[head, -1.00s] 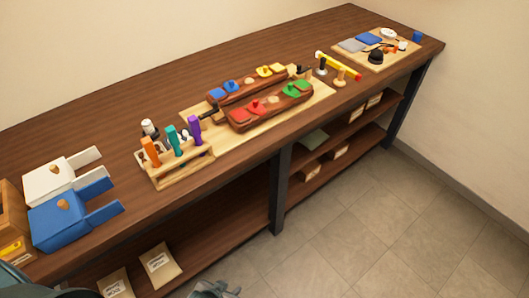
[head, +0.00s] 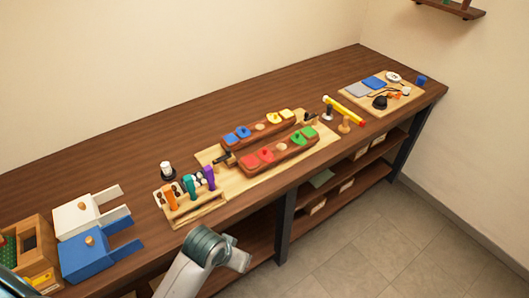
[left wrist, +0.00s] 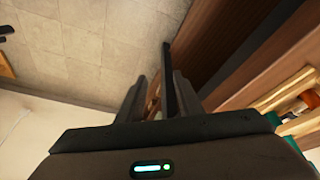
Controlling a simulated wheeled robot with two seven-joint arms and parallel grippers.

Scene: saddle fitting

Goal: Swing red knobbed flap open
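The red flap (head: 250,160) with its small red knob (head: 265,153) lies at the left end of the front brown saddle block (head: 280,155) in the head view. It appears to lie flat on the block. My left gripper (left wrist: 160,95) shows in the left wrist view with its two dark fingers apart and nothing evident held. The floor and the bench's dark leg show beyond the fingers, and the flap is not in that view. My right gripper is not seen. An arm link of mine rises at the bottom of the head view, in front of the bench.
Green flaps (head: 300,136) share the front block. A rear block carries blue (head: 238,133) and yellow (head: 280,117) flaps. A rack of coloured-handled tools (head: 190,202) stands left of the blocks. Blue (head: 88,257) and white (head: 80,216) boxes stand further left. Bare bench top lies behind.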

